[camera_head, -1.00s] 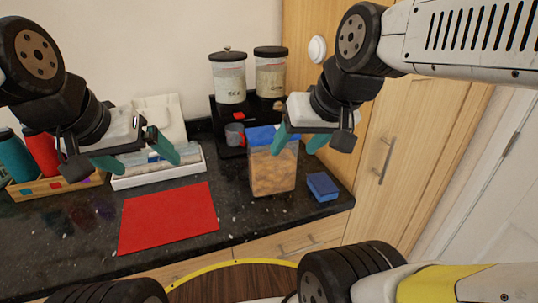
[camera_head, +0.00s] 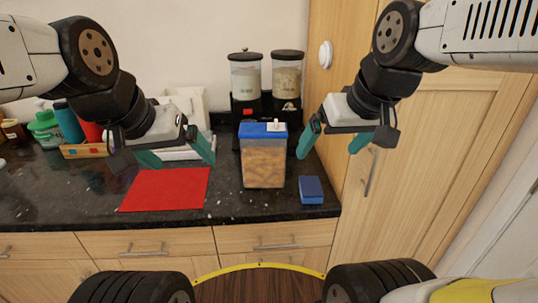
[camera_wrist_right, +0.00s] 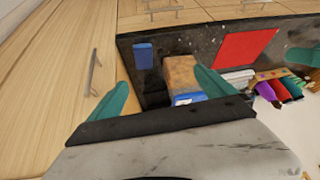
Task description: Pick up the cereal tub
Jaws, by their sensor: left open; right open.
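The cereal tub (camera_head: 263,163) is a clear box of orange-brown cereal with a blue lid and a white flap. It stands upright on the dark granite counter. It also shows in the right wrist view (camera_wrist_right: 181,74), seen from above between and beyond the fingers. My right gripper (camera_head: 335,146) is open and empty, to the right of the tub and apart from it; its fingers also show in the right wrist view (camera_wrist_right: 160,95). My left gripper (camera_head: 178,158) is open and empty, above the counter to the left of the tub.
A red mat (camera_head: 165,190) lies left of the tub, and a blue sponge (camera_head: 311,190) lies to its right. Two dispensers (camera_head: 245,78) stand behind it. A wooden caddy (camera_head: 85,150) with bottles is at the left. A tall wooden cupboard (camera_head: 440,130) bounds the right side.

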